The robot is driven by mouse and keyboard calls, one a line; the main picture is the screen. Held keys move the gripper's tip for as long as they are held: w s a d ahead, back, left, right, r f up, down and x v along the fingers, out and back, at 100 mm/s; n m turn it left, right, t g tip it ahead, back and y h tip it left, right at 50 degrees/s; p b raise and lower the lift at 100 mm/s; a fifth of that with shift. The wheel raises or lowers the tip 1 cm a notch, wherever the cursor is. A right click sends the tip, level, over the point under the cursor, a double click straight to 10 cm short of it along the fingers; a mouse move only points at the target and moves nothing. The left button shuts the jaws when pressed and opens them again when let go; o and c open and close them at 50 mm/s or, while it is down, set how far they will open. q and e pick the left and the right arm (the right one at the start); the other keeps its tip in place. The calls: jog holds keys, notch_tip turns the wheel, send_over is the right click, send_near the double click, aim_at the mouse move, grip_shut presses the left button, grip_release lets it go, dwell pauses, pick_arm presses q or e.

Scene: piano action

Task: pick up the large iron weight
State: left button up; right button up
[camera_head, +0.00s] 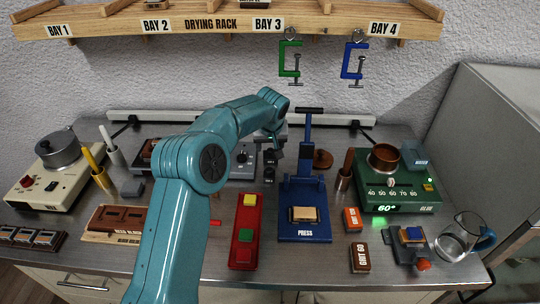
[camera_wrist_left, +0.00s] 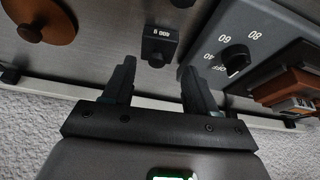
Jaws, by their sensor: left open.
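A black block-shaped iron weight with a white label that looks like "400 g" (camera_wrist_left: 158,45) stands upright on the steel bench. In the head view the weight (camera_head: 270,157) is just below my left gripper (camera_head: 274,145), partly hidden by it. A second dark weight (camera_head: 270,174) stands nearer the front edge; only its edge shows in the wrist view (camera_wrist_left: 183,3). I cannot tell for certain which is larger. My left gripper (camera_wrist_left: 158,65) is open and empty, with the labelled weight between and beyond its fingertips, apparently not touched. My right gripper is not in view.
A grey heater with a dial (camera_wrist_left: 236,58) stands close beside the weights. A round wooden piece with a knob (camera_wrist_left: 40,22) lies on the other side. The blue press (camera_head: 305,222) and red block holder (camera_head: 244,231) stand in front. The drying rack (camera_head: 220,25) hangs above.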

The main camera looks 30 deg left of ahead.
aim_at(270, 151)
pick_arm(q)
jog(key=x, duration=0.2)
jog(key=p+x, duration=0.1)
jog(key=x, duration=0.1)
jog(key=shift+d+f, duration=0.15)
jog(key=shift+f, duration=0.2)
jog(key=shift+w+f+p, duration=0.15)
jog(key=shift+f+p, duration=0.15)
jog(key=shift+f, duration=0.1)
jog(key=c, duration=1)
jog(key=shift+r, duration=0.2)
